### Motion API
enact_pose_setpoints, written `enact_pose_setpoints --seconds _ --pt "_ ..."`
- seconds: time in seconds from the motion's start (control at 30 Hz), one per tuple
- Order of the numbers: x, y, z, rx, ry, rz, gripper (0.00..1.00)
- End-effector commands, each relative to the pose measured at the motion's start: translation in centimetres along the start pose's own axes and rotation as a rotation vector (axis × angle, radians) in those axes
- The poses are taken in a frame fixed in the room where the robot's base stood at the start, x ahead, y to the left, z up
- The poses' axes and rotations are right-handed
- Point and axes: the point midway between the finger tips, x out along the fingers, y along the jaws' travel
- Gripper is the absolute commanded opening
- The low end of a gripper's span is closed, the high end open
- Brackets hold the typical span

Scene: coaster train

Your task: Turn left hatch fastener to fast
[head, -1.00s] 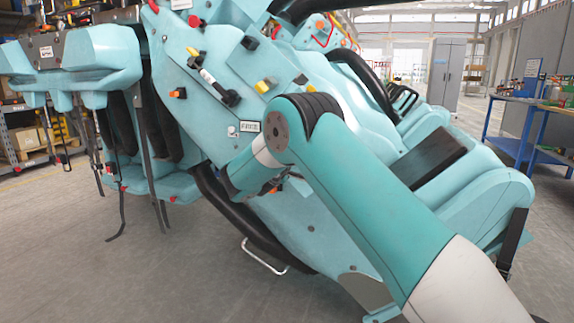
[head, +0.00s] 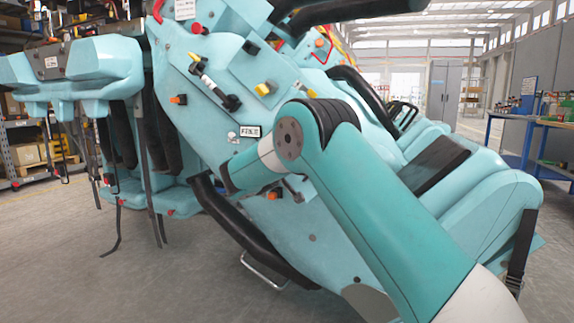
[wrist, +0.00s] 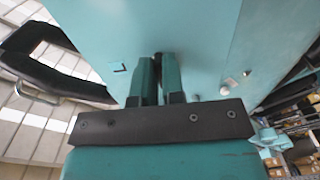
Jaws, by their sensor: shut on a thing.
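The teal coaster car panel (head: 320,240) fills the middle of the head view. My gripper (wrist: 159,58) shows in the wrist view with its two teal fingers pointing at the teal panel (wrist: 215,45). The fingers are close together and shut on a small dark part, mostly hidden between them, which I take to be the hatch fastener; its turn angle cannot be read. In the head view my wrist hides the fingertips. An orange knob (head: 273,194) and a small grey fitting (head: 295,190) show on the panel just beside my wrist.
A black padded bar (head: 240,225) runs below my wrist, with a metal loop handle (head: 263,270) under it. Hanging straps (head: 150,180) are at left. Yellow knobs (head: 263,88) and a lever (head: 215,85) stick out above. The floor at lower left is clear.

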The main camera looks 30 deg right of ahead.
Motion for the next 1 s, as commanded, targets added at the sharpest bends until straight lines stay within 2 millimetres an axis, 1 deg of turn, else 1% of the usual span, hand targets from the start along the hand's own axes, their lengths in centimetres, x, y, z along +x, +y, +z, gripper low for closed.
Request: enact_pose_setpoints --seconds 0.43,0.47,0.5,0.57,0.87,0.97,1.0 --pt "0.0 0.0 0.0 0.011 -0.001 0.000 0.00" --pt "0.0 0.0 0.0 0.010 -0.001 0.000 0.12" --pt "0.0 0.0 0.0 0.010 -0.001 0.000 0.21" --pt "0.0 0.0 0.0 0.010 -0.001 0.000 0.35" --pt "-0.1 0.0 0.0 0.010 0.000 0.000 0.35" --pt "-0.8 0.0 -0.1 0.009 0.000 -0.001 0.35" --pt "-1.3 -0.1 -0.1 0.008 0.001 -0.003 0.35"
